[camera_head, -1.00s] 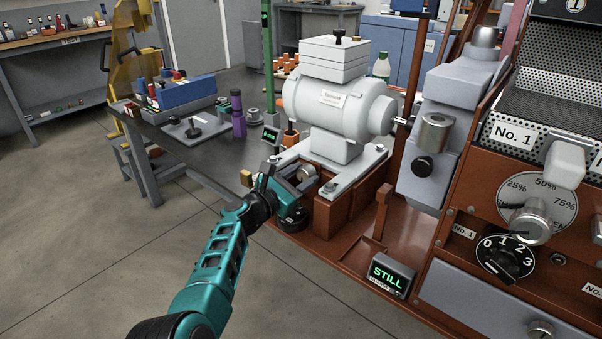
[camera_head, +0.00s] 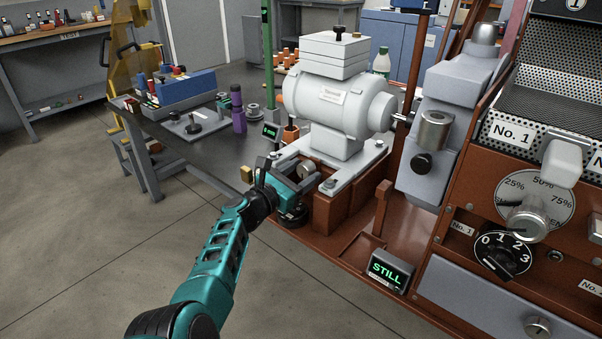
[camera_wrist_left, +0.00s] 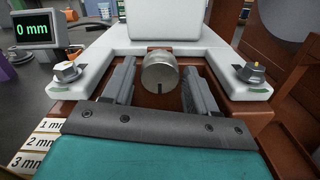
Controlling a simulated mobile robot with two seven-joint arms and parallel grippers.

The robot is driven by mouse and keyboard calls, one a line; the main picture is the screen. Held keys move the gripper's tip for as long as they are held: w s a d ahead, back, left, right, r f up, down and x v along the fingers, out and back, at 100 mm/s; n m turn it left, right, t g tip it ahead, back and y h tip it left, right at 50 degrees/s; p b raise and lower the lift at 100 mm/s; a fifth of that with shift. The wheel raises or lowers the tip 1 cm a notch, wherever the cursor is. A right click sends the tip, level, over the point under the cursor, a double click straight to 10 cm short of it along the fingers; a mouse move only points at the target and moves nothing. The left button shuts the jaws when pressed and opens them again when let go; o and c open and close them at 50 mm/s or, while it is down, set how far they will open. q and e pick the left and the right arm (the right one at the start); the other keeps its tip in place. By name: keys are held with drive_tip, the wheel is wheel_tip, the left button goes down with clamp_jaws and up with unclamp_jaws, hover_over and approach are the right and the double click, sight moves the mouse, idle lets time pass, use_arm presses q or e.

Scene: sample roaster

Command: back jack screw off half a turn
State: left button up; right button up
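The jack screw (camera_wrist_left: 159,72) is a round metal knob with a dark slot at its lower edge, in front of the motor's base plate (camera_wrist_left: 100,60). In the head view, the screw (camera_head: 308,169) shows just past my left gripper (camera_head: 294,180). In the left wrist view, the fingers of my left gripper (camera_wrist_left: 160,82) stand apart, one on each side of the screw, with a visible gap on both sides. The white motor (camera_head: 335,105) sits above on its base. My right gripper is not in view.
A small display (camera_wrist_left: 34,29) reads 0 mm, beside plates labelled 1 mm, 2 mm and 3 mm (camera_wrist_left: 36,143). Bolts (camera_wrist_left: 66,71) stand on the base's two arms. A STILL display (camera_head: 388,271) is on the red frame. A bench (camera_head: 170,140) stands left; the floor in front is clear.

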use_arm(q)
drive_tip(key=shift+o, duration=0.9)
drive_tip(key=shift+s+a+r+p, duration=0.15)
drive_tip(key=shift+s+a+p, duration=0.15)
drive_tip(key=shift+p, duration=0.25)
drive_tip(key=p+v, duration=0.8)
drive_tip(key=v, duration=0.4)
drive_tip(key=shift+p, duration=0.35)
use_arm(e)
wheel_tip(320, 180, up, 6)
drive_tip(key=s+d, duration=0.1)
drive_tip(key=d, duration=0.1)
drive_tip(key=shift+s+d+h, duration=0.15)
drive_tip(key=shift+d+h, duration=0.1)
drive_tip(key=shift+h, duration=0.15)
